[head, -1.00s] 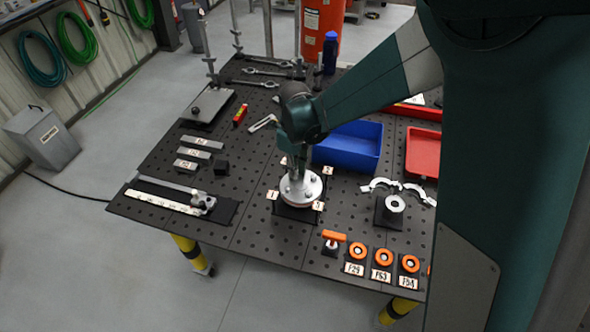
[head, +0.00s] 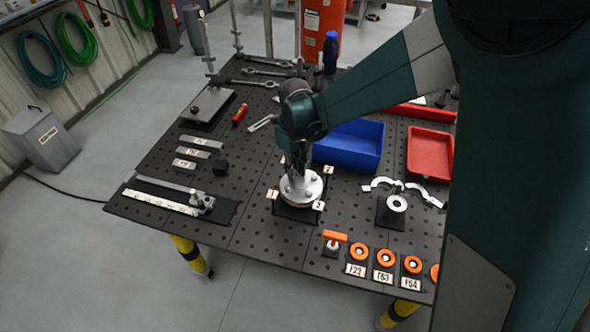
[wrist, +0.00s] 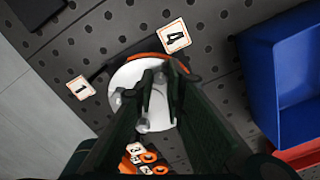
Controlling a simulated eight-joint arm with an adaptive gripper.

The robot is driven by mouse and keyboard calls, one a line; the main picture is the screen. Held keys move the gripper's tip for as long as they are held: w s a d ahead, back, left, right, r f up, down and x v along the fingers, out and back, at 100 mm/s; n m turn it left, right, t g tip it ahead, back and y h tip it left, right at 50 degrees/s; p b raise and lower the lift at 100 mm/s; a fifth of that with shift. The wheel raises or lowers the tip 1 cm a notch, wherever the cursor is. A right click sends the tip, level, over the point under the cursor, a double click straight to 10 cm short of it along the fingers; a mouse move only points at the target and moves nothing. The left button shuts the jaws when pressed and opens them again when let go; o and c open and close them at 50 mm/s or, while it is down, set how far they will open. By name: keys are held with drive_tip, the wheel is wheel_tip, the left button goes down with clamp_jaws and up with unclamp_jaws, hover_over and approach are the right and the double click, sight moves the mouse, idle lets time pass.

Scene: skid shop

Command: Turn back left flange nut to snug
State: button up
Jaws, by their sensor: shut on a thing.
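A round pale metal flange (head: 313,187) with bolts and nuts around its face stands on a dark block near the middle of the table. It also shows in the wrist view (wrist: 128,76). My gripper (head: 294,172) points down over the back left part of the flange. In the wrist view its fingers (wrist: 158,78) are close together at the flange's edge near tag 4 (wrist: 174,36), shut on the back left flange nut, which the fingers hide. Other nuts (wrist: 142,125) show on the near side. Tag 1 (head: 272,194) stands at the flange's left.
A blue bin (head: 350,148) stands close behind right, with a red tray (head: 430,155) beyond. A clamp (head: 400,187) lies right of the flange. Orange-ringed parts (head: 385,258) line the front edge. Grey bars (head: 198,153) lie left.

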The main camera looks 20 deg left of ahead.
drive_tip(key=o, duration=0.9)
drive_tip(key=shift+r, duration=0.15)
drive_tip(key=shift+r, duration=5.9)
drive_tip(key=shift+d, duration=0.15)
